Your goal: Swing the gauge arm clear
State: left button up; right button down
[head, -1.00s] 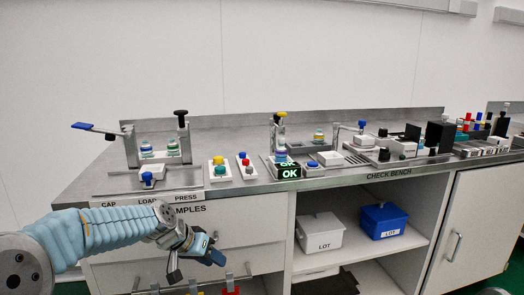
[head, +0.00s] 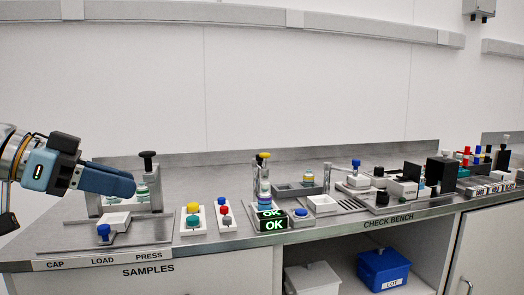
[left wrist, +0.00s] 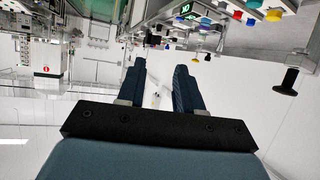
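My left gripper (head: 132,187) reaches in from the left in front of the cap press at the SAMPLES end of the bench. Its two dark blue fingers stand apart with nothing between them in the left wrist view (left wrist: 159,75). The gauge stand with a yellow knob (head: 264,156) rises behind the green OK display (head: 274,225), a good way right of the gripper. I cannot tell for sure which part is the gauge arm. The blue-ended lever left of the press does not show now; my gripper and wrist cover that area. My right gripper is not in view.
The press has a black knob (head: 148,155), which also shows in the left wrist view (left wrist: 287,82). A white block with a blue knob (head: 104,232) stands at the bench front. Button boxes (head: 194,218) sit between press and gauge. More fixtures crowd the right.

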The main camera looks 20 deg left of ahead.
aim_at(261, 163)
jog(key=i, duration=1.15)
